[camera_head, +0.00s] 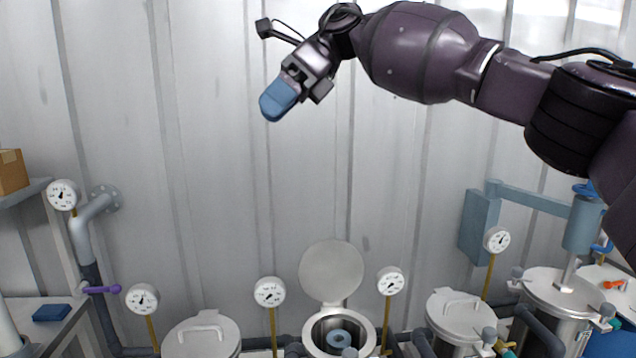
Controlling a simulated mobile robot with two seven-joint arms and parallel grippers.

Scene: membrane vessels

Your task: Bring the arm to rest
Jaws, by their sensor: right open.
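My right arm reaches in from the right edge across the upper part of the view. Its gripper (283,95) is high in front of the corrugated wall, pointing down and left, with a blue tip. It is open, well above the vessels and touching none of them. The gap between its fingers is hard to see from this side. My left gripper is not in view.
Several gauges (270,292) stand around. A shelf with a box (12,171) is left. Space around the gripper is clear.

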